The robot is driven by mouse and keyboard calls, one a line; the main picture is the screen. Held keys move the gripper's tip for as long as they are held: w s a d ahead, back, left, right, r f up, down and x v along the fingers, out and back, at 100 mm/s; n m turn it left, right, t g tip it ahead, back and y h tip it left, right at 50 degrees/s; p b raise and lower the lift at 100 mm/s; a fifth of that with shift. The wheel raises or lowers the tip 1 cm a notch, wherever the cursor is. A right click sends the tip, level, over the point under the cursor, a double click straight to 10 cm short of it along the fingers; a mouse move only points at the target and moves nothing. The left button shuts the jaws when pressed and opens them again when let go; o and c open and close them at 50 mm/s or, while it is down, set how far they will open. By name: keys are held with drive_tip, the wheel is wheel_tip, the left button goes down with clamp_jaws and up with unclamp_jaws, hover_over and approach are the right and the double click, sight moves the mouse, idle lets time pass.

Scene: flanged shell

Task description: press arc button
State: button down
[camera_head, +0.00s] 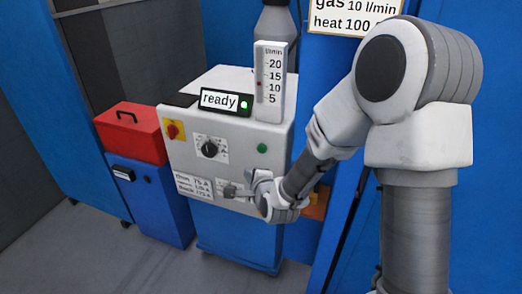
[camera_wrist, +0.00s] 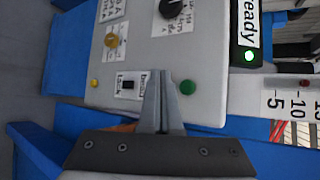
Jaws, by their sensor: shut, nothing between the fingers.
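The white control panel (camera_head: 240,135) fronts a blue machine. A round green button (camera_head: 262,148) is on its right side; it also shows in the wrist view (camera_wrist: 188,87). A small yellow button (camera_wrist: 95,84) is lower on the panel. No label reading "arc" is legible, so I cannot tell which is the arc button. My gripper (camera_head: 230,190) is shut and empty in front of the lower panel. In the wrist view its fingertips (camera_wrist: 160,74) appear between the green button and a black switch (camera_wrist: 127,88). I cannot tell whether they touch the panel.
A "ready" display (camera_head: 222,99) with a lit green lamp and a flow meter (camera_head: 270,80) stand on top. A red box (camera_head: 130,135) on a blue cabinet is left.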

approach(258, 152)
wheel_tip(258, 152, down, 3)
drive_tip(key=w+a, duration=0.3)
drive_tip(key=shift+w+d+r+p, duration=0.15)
drive_tip(key=shift+w+d+p, duration=0.1)
drive_tip(key=shift+w+p, duration=0.15)
drive_tip(key=shift+w, duration=0.15)
idle(1.5)
drive_tip(key=shift+w+d, duration=0.15)
drive_tip(key=shift+w, duration=0.1)
drive_tip(key=shift+w+d+b, duration=0.15)
drive_tip(key=shift+w+b, duration=0.15)
drive_tip(key=shift+w, duration=0.2)
idle(0.7)
drive_tip(key=shift+s, duration=0.15)
drive_tip(key=shift+s+a, duration=0.3)
drive_tip(key=shift+s, duration=0.45)
drive_tip(key=shift+s+b, duration=0.1)
drive_tip(key=shift+b, duration=0.2)
drive_tip(key=shift+s+a+b, duration=0.15)
drive_tip(key=shift+s+a, duration=0.15)
drive_tip(key=shift+s, duration=0.45)
drive_tip(key=shift+s+a+b, duration=0.2)
drive_tip(key=shift+s+a, duration=0.05)
drive_tip(key=shift+s, duration=0.5)
drive_tip(key=shift+s+a+b, duration=0.15)
drive_tip(key=shift+s+a, duration=0.15)
drive_tip(key=shift+s, duration=0.45)
